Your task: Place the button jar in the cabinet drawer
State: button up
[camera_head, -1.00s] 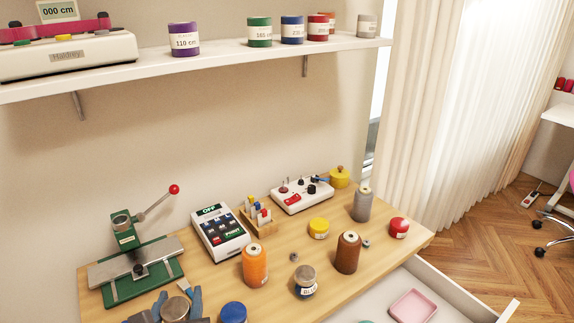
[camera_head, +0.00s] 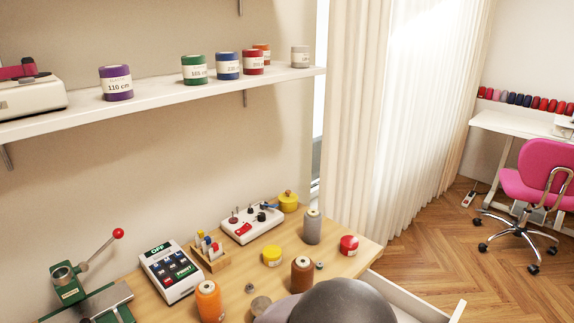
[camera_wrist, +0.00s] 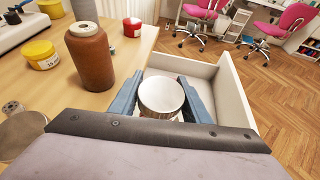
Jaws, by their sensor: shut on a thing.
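My gripper (camera_wrist: 160,92) has two blue fingers closed on either side of a round jar (camera_wrist: 161,96) with a pale top, in the wrist view. Its label is hidden, so I cannot read what it is. The jar is over the open white cabinet drawer (camera_wrist: 238,100), at the right of the table edge; its height above the drawer floor is unclear. In the head view, my dark rounded arm link hides the fingers, the held jar and most of the drawer, whose edge (camera_head: 418,303) shows at the right.
On the table stand a brown spool (camera_wrist: 90,62), an orange spool (camera_head: 209,301), a grey spool (camera_head: 312,228), yellow (camera_head: 271,257) and red (camera_head: 349,245) containers, and another grey-lidded jar (camera_head: 260,305). The brown spool is close left of my gripper.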

jog(key=shift+s+d+f+m+g+h+b, duration=0.4)
jog(key=shift+s+d+f+m+g+h, duration=0.45)
jog(key=shift+s+d+f, duration=1.6)
jog(key=shift+s+d+f+m+g+h+b, duration=0.55)
jog(key=shift+d+f+m, duration=0.65)
jog(key=shift+d, duration=2.7)
jog(key=a+n, duration=0.2)
jog(key=a, duration=0.6)
notch_tip(320, 180, up, 8)
jog(key=w+p, duration=0.1)
jog(key=p, duration=1.3)
jog(key=shift+f+t+y, duration=0.15)
jog(key=shift+t+y, duration=0.15)
jog(key=shift+d+m, duration=0.1)
jog(key=shift+m, duration=0.15)
